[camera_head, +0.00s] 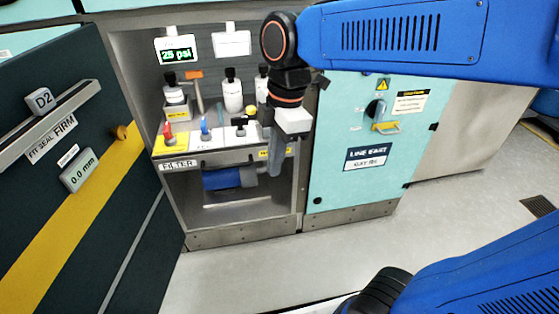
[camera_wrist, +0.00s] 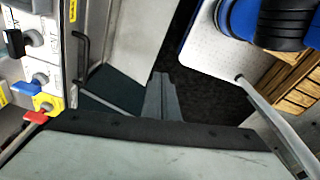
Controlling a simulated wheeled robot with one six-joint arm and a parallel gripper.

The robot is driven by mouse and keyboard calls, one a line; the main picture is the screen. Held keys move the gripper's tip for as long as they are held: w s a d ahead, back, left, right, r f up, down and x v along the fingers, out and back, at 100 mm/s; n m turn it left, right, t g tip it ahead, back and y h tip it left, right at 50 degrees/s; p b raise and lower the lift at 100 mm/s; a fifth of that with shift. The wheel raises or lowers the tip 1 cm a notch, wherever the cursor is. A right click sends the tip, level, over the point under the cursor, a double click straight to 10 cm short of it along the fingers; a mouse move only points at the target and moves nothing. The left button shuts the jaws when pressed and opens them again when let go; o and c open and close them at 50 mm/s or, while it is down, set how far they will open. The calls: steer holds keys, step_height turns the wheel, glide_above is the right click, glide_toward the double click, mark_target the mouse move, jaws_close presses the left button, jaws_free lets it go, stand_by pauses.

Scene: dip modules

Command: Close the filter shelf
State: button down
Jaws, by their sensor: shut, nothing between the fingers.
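The filter shelf, with a white FILTER label (camera_head: 178,165) on its front edge, sits in the open grey cabinet in the head view. It carries a red, a blue and a black valve handle on coloured plates; how far it stands out is hard to tell. In the wrist view its valve plates (camera_wrist: 48,75) and a black bar handle (camera_wrist: 82,45) show at the left. My gripper (camera_head: 275,172) points down at the right end of the shelf front, fingers together and empty. Its shut fingers (camera_wrist: 163,82) also show in the wrist view, apart from the handle.
An open dark door (camera_head: 85,190) with a yellow stripe stands at the left. A blue cylinder (camera_head: 228,178) lies below the shelf. Bottles (camera_head: 233,95) and a 25 psi display (camera_head: 178,53) are above. A teal panel (camera_head: 350,185) is right; the floor (camera_head: 420,225) in front is clear.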

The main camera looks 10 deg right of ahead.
steer(key=d, duration=0.1)
steer(key=n+t+h, duration=0.2)
steer(key=n+t, duration=0.3)
steer(key=n, duration=1)
glide_toward(185, 151)
steer(key=s+f, duration=0.3)
steer(key=f, duration=0.3)
steer(key=w, duration=0.1)
steer(key=w+d, duration=0.1)
steer(key=shift+w+f, duration=0.35)
steer(key=shift+f, duration=0.05)
steer(key=shift+w, duration=0.55)
